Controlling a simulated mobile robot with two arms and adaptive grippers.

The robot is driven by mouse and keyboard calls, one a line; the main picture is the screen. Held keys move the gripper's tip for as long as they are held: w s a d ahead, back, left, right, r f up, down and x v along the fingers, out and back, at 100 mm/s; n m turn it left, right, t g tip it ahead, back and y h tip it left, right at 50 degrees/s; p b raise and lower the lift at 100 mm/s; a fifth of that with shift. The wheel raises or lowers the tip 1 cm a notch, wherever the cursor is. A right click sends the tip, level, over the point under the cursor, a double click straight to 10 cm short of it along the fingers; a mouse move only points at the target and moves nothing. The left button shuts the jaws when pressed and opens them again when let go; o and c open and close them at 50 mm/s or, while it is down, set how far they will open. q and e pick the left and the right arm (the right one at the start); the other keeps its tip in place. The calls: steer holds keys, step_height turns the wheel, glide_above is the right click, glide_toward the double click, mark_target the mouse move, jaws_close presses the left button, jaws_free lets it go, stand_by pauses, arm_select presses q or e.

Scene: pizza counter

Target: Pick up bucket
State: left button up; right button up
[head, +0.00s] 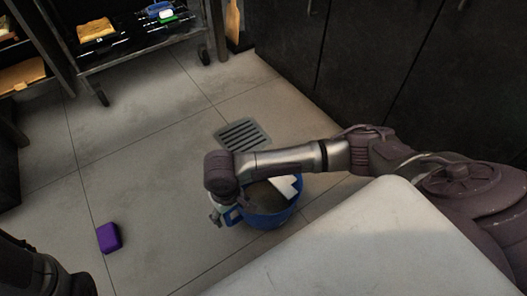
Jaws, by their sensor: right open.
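A blue bucket (268,216) stands on the tiled floor in the middle of the head view, partly covered by my right arm. Something white and angular shows at its upper right, and its inside looks dark. My right gripper (229,216) is open at the bucket's left side, mostly below my wrist. Whether its fingers touch the bucket or its rim cannot be told. Part of my left arm shows at the lower left corner, but its gripper is not visible.
A purple block (109,237) lies on the floor at left. A floor drain (243,134) is behind the bucket. A wheeled rack (140,38) with cleaning items stands at the back left. Dark cabinets (370,60) line the right. The floor between is clear.

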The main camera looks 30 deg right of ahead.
steer(key=shift+f, duration=0.35)
jaws_close()
steer(key=shift+r, duration=0.15)
stand_by(0.3)
